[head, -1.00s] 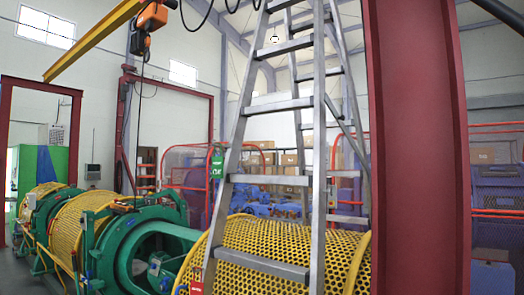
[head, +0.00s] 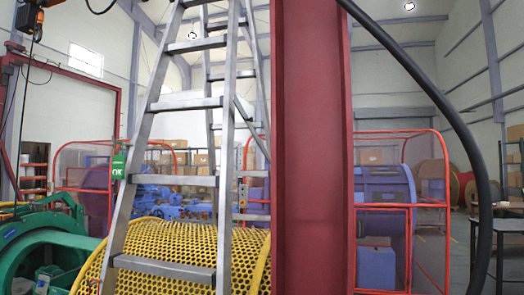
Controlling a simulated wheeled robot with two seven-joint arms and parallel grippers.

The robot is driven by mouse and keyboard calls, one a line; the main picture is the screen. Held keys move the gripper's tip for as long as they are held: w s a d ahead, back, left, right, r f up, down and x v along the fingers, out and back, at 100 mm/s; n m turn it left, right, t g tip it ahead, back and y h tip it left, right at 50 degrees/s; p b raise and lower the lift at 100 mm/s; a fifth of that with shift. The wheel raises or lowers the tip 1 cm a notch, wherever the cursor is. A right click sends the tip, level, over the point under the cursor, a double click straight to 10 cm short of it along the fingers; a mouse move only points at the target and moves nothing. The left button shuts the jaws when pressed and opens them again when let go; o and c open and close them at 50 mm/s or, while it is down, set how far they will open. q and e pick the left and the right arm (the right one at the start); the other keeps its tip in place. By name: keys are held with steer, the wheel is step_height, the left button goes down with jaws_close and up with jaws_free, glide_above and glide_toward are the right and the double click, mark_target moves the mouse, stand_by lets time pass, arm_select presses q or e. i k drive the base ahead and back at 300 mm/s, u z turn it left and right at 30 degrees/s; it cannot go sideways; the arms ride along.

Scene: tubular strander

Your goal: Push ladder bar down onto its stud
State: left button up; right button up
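A tall metal stepladder (head: 225,150) stands close in front of me, left of a dark red steel column (head: 312,150). I cannot make out a ladder bar or its stud with certainty. Neither of my grippers is in the head view.
A yellow perforated drum guard (head: 180,245) lies behind the ladder, with a green machine frame (head: 45,240) at the left. Red rail fencing (head: 410,200) and purple machinery (head: 385,190) are right of the column. A thick black hose (head: 468,140) hangs at the right. Shelving (head: 512,170) stands far right.

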mark_target(248, 120)
steer(key=z, duration=1.75)
steer(key=i, duration=2.35)
steer(key=u, duration=4.1)
